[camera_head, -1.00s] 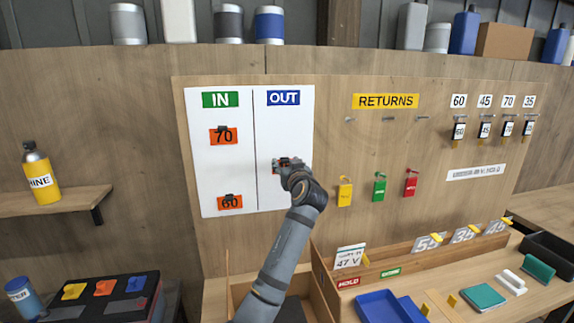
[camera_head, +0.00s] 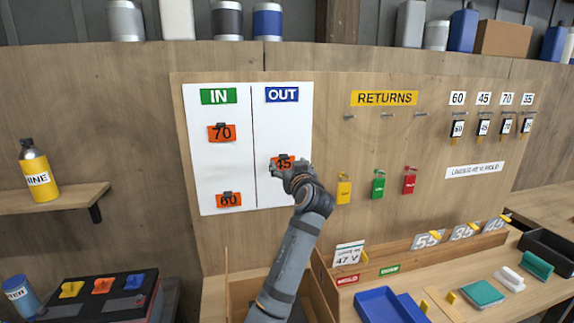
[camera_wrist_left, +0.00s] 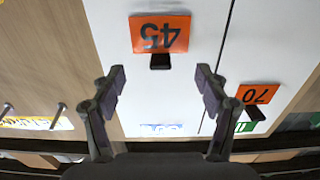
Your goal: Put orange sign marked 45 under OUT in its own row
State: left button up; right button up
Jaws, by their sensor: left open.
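The orange sign marked 45 (camera_head: 284,161) hangs under the blue OUT label (camera_head: 282,95) on the white board (camera_head: 280,125), at a height between the signs 70 and 60. My left gripper (camera_head: 290,170) is just in front of and below it, covering part of its lower edge. In the left wrist view the sign 45 (camera_wrist_left: 160,33) appears upside down with a black clip (camera_wrist_left: 160,61), beyond my open, empty fingers (camera_wrist_left: 158,85). Under the green IN label (camera_head: 219,96) hang an orange sign 70 (camera_head: 222,133) and an orange sign 60 (camera_head: 229,200). My right gripper is not in view.
A wooden bin and a blue tray (camera_head: 382,305) stand below. A shelf with a yellow bottle (camera_head: 39,175) is at the left.

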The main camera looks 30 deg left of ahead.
pick_arm(q)
jog(key=v, duration=0.3)
jog(key=shift+s+d, duration=0.15)
notch_tip(320, 180, up, 10)
dwell(0.7)
